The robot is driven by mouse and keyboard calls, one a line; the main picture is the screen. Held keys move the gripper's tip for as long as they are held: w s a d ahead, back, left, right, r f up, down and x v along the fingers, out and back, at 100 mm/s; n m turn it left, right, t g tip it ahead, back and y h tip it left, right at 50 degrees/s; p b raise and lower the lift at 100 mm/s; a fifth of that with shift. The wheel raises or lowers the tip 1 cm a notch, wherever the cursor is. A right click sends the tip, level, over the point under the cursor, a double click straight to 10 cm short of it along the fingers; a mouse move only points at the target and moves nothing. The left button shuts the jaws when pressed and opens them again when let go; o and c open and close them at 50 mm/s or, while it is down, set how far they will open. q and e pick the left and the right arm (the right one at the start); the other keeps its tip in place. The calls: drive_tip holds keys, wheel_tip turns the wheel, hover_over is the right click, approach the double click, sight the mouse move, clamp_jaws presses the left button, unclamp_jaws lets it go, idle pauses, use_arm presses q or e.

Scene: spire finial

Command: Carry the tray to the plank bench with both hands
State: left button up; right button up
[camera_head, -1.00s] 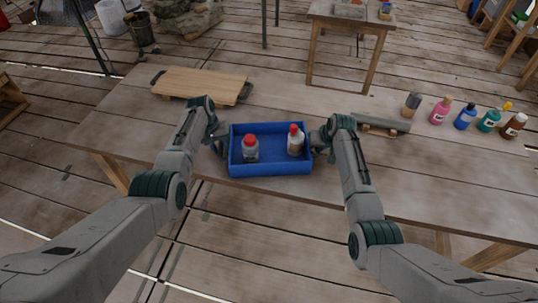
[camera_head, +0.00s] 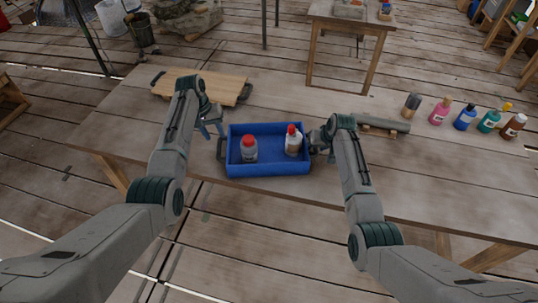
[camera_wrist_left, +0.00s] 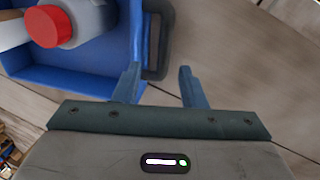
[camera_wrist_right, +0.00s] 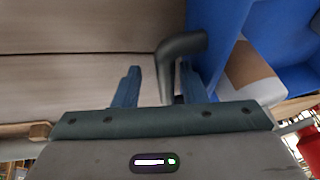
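The blue tray (camera_head: 270,169) sits on the long wooden table, with a dark handle at each end. A grey bottle with a red cap (camera_head: 249,149) and a white bottle with a red cap (camera_head: 293,140) stand in it. My left gripper (camera_head: 212,131) is open above the tray's left handle (camera_head: 221,149); the left wrist view shows this handle (camera_wrist_left: 157,45) ahead, between its fingers. My right gripper (camera_head: 320,145) is open at the right handle (camera_wrist_right: 172,62), which lies between its fingers, nearer the right one. A small wooden bench (camera_head: 345,17) stands behind the table.
On the long table (camera_head: 440,170), a wooden board (camera_head: 200,84) lies at the back left and a grey bar on a wooden rest (camera_head: 380,122) at the right. Several coloured bottles (camera_head: 464,116) line the right side. Floor shows between the table and the small bench.

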drive_tip(key=v, duration=1.1)
drive_tip(key=shift+s+r, duration=0.15)
drive_tip(key=shift+r, duration=0.15)
drive_tip(key=shift+d, duration=0.1)
